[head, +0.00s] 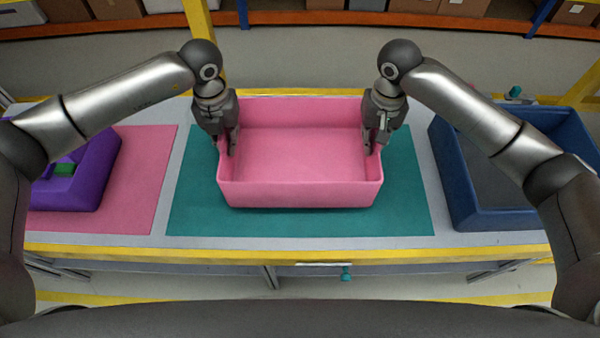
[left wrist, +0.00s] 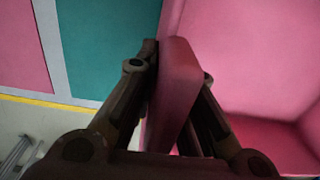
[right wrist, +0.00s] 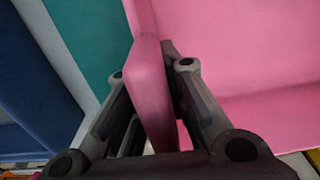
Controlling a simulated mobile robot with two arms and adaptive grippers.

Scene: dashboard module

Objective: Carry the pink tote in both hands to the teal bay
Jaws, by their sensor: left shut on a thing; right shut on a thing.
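The pink tote (head: 302,194) is in the middle of the head view, upright and empty. It is over the teal bay (head: 405,212), a flat teal mat on the bench; I cannot tell if its base touches the mat. My left gripper (head: 231,148) is shut on the tote's left wall, and the left wrist view shows that wall (left wrist: 178,80) between the fingers. My right gripper (head: 376,146) is shut on the right wall, and the right wrist view shows that wall (right wrist: 150,85) between the fingers. The teal mat also shows in the left wrist view (left wrist: 105,40).
A blue tote (head: 500,217) stands to the right. The bench has a yellow front edge (head: 180,252). Shelves with boxes stand at the back.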

